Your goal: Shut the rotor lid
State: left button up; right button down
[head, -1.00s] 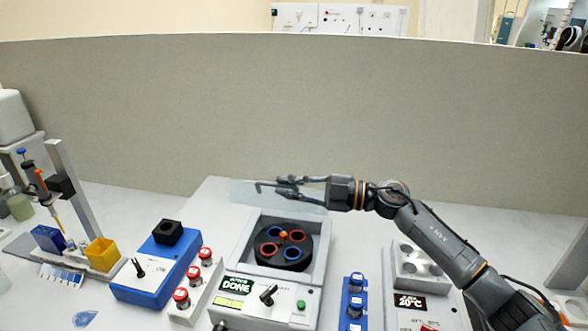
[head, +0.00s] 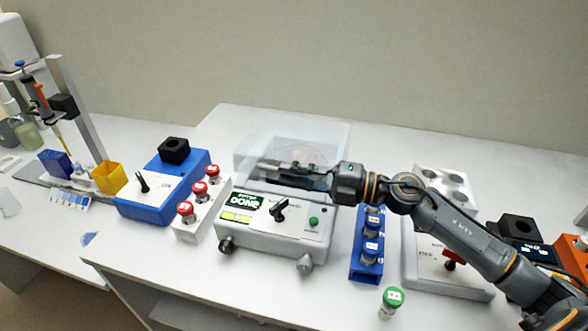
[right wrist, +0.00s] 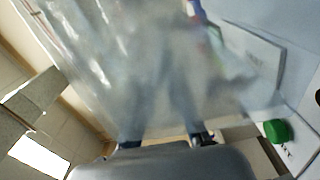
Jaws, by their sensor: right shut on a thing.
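The rotor machine (head: 262,238) has a white body with a DONE display and a black knob on its front panel. I cannot tell if the lid sits fully flush. My right gripper (head: 272,170) reaches in from the right and is shut on the lid near its front edge, above the panel. In the right wrist view the clear lid (right wrist: 120,60) fills much of the picture, beyond the fingers (right wrist: 166,142). My left gripper is not in view.
Left of the machine stand red-capped vials (head: 187,211) and a blue device (head: 150,207). To its right are a blue vial rack (head: 367,262) and a white block with round wells (head: 425,262). A green-capped vial (head: 392,298) stands near the front edge.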

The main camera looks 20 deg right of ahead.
jog(key=shift+w+d, duration=0.1)
jog(key=shift+d, duration=0.05)
jog(key=c, duration=1.4)
grip_release()
jog(key=shift+f, duration=0.1)
jog(key=shift+d, duration=0.15)
jog(key=v, duration=1.1)
jog(key=shift+s+d, duration=0.3)
